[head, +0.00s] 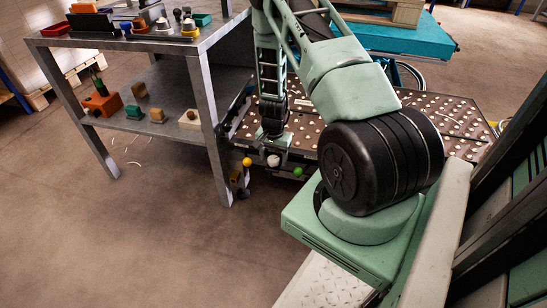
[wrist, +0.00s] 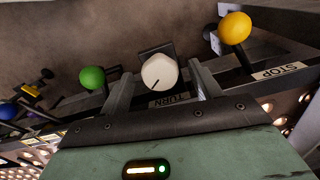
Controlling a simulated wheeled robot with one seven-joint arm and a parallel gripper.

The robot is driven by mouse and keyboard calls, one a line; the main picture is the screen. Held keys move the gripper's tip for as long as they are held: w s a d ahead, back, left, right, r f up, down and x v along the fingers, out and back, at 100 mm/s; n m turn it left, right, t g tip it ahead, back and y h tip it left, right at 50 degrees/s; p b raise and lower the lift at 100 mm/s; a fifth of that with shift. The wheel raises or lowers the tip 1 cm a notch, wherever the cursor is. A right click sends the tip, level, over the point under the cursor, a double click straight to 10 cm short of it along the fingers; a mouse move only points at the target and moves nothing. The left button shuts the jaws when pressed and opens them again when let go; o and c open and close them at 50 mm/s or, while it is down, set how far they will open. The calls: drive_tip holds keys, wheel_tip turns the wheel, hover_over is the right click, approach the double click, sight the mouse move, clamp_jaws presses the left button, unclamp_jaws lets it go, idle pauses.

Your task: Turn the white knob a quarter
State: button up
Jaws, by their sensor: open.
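The white knob (wrist: 159,70) is a round cap with a short dark pointer line towards its lower left, above a label reading TURN (wrist: 168,100). It also shows in the head view (head: 273,160), low on the front edge of the perforated table. My gripper (wrist: 160,75) is open, with one finger on each side of the knob. In the wrist view a gap shows between the knob and each finger, and whether either touches is unclear. In the head view my gripper (head: 273,148) points down at the knob.
A yellow ball knob (wrist: 235,27) by a STOP label stands right of the white knob in the wrist view. A green ball knob (wrist: 92,78) and a blue one (wrist: 8,111) stand left. A metal shelf table (head: 203,95) with several objects stands left in the head view.

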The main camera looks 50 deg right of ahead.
sight(273, 158)
drive_tip(key=c, duration=1)
drive_tip(key=shift+n, duration=0.7)
drive_tip(key=o, duration=1)
wheel_tip(273, 158, up, 18)
drive_tip(key=p, duration=0.5)
drive_tip(key=shift+f+p, duration=0.25)
drive_tip(key=shift+p, duration=0.1)
